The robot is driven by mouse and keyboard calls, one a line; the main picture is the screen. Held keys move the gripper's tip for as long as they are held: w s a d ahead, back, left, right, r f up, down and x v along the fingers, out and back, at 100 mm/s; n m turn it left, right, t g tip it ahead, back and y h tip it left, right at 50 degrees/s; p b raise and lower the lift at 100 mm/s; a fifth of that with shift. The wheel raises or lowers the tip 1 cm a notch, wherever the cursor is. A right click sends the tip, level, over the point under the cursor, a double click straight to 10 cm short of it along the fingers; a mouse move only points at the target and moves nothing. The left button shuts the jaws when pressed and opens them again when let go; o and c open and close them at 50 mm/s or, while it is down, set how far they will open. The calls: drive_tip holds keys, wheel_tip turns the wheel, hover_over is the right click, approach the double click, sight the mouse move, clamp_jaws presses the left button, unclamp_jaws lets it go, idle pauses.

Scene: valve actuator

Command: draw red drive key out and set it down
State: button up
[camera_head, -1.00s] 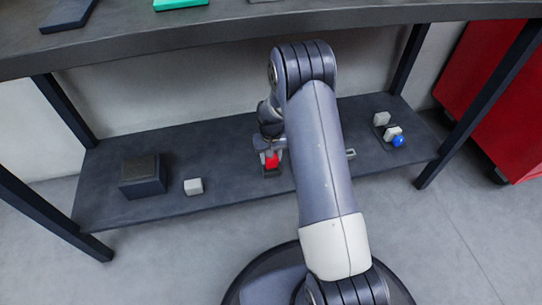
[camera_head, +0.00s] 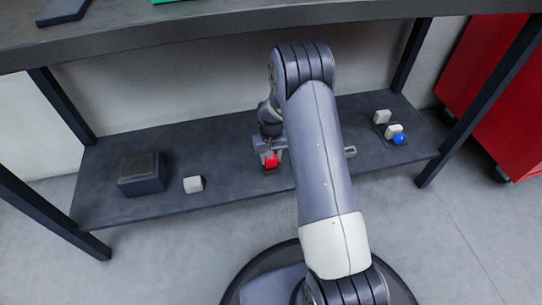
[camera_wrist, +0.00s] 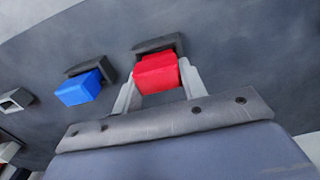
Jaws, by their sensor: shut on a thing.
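The red drive key (camera_wrist: 157,75) is a red block in the wrist view, set between the two pale fingers of my gripper (camera_wrist: 156,79). The fingers are shut on its sides. A dark holder (camera_wrist: 158,44) shows right behind the key; I cannot tell whether the key's far end is still inside it. In the head view the red key (camera_head: 271,161) shows low on the shelf under my gripper (camera_head: 268,150), partly hidden by my arm.
A blue block (camera_wrist: 80,88) in a dark holder is left of the key in the wrist view. On the lower shelf (camera_head: 235,192) are a dark box (camera_head: 142,174), a white block (camera_head: 194,184), and white pieces with a blue ball (camera_head: 399,139). The upper tabletop (camera_head: 250,28) overhangs the shelf.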

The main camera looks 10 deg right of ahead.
drive_tip(key=shift+f+b, duration=0.4)
drive_tip(key=shift+f, duration=0.3)
drive_tip(key=o, duration=1.2)
wheel_tip(320, 180, up, 11)
drive_tip(key=p, duration=0.4)
drive_tip(key=shift+f+p, duration=0.1)
drive_tip(key=shift+p, duration=0.3)
drive_tip(key=shift+f+b, duration=2)
drive_tip(key=shift+f, duration=2.8)
drive_tip(key=shift+f, duration=0.15)
